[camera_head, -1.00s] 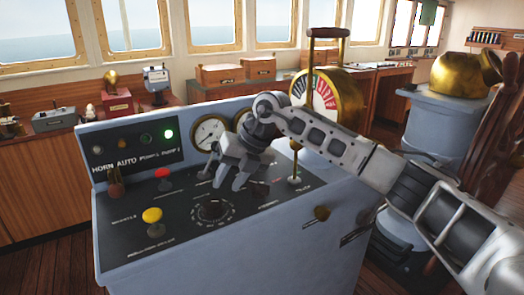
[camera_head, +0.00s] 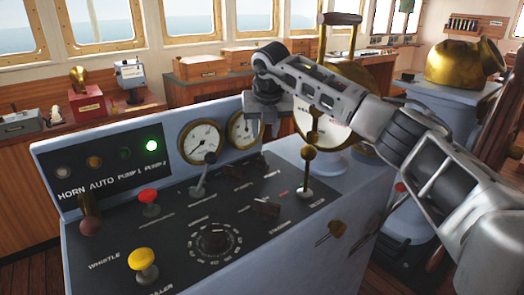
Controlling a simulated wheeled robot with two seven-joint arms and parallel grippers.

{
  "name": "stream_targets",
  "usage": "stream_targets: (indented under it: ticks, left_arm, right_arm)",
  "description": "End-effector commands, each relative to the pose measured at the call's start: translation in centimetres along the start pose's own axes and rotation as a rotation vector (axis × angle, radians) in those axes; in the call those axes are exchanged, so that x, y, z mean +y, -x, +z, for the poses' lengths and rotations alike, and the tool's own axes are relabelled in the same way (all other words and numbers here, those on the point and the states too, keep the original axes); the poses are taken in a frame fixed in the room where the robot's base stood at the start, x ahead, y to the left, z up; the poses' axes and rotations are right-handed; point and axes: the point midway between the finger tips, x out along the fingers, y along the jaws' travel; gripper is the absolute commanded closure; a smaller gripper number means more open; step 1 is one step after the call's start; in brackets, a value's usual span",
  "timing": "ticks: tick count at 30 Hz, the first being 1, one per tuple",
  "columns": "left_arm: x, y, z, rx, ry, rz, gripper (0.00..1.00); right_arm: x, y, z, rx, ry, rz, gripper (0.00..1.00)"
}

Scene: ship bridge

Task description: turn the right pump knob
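The blue console (camera_head: 330,222) carries a black sloping panel with a large black dial (camera_head: 215,240) and two small dark knobs, a nearer knob (camera_head: 266,207) and a farther knob (camera_head: 252,163). Their labels are too blurred to tell which is the right pump knob. My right gripper (camera_head: 272,116) hangs above the back right of the panel, in front of the right gauge (camera_head: 241,128), apart from both small knobs. Its fingers are foreshortened and partly hidden, and I see nothing held. My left gripper is out of view.
A grey lever (camera_head: 202,175), a brass-knobbed lever (camera_head: 307,170), a red button (camera_head: 149,200) and a yellow button (camera_head: 143,264) rise from the panel. The brass telegraph (camera_head: 345,80) stands behind my arm.

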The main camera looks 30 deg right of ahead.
Motion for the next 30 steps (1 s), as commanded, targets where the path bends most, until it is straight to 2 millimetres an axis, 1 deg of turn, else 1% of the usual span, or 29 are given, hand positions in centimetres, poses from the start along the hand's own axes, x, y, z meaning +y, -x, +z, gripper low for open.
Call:
stream_targets:
  ticks: [1,6,12,15,18,27,29,30]
  left_arm:
    - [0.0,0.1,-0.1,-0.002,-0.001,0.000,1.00]
    - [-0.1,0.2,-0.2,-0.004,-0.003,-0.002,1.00]
    - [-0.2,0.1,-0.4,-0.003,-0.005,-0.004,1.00]
    - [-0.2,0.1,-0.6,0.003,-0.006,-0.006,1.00]
    - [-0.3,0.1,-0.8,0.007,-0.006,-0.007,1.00]
    - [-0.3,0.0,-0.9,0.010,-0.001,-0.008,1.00]
    - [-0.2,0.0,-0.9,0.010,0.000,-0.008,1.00]
    - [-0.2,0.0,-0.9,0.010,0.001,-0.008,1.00]
  right_arm:
    - [0.0,-1.2,-0.1,0.005,0.000,-0.002,0.66]
    - [0.1,-4.8,-0.1,0.003,0.001,-0.001,0.66]
    - [0.1,-8.1,-0.1,0.003,0.000,0.001,0.66]
    - [0.1,-9.1,0.0,0.001,0.001,0.001,0.66]
    - [0.1,-9.6,0.0,0.001,0.001,0.001,0.66]
    - [0.1,-9.8,0.0,0.000,0.002,0.001,0.66]
    - [0.1,-9.8,0.0,0.000,0.002,0.001,0.83]
    - [0.1,-9.8,0.0,0.000,0.002,0.001,0.94]
